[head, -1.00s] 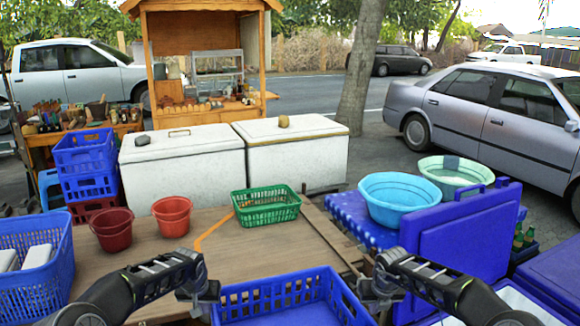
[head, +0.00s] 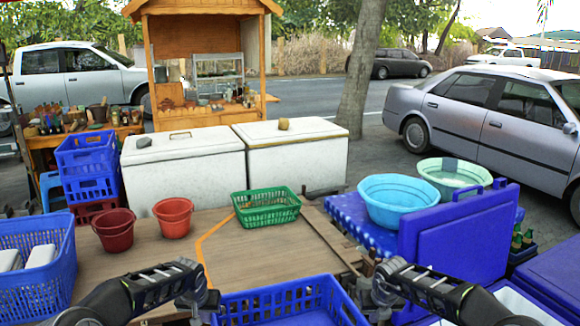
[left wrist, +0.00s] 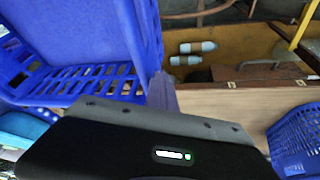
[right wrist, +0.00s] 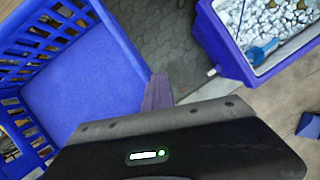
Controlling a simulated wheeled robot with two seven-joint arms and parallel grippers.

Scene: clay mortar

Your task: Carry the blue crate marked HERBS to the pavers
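A blue crate (head: 290,298) with slotted walls is at the bottom middle of the head view, cut off by the lower edge. No HERBS marking is readable on it. My left gripper (head: 205,302) is at its left wall and appears shut on it; the crate wall runs up to the fingertips in the left wrist view (left wrist: 160,92). My right gripper (head: 368,298) is at its right wall, likewise at the wall in the right wrist view (right wrist: 157,92). The crate's inside (right wrist: 80,85) looks empty where visible. Grey paving (right wrist: 165,35) shows beyond the crate in the right wrist view.
A wooden table (head: 245,250) ahead holds red buckets (head: 175,217), a green basket (head: 266,208) and another blue crate (head: 35,262). Blue and green basins (head: 398,200) and a blue cooler lid (head: 455,237) stand to the right. White chest freezers (head: 185,170) stand behind.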

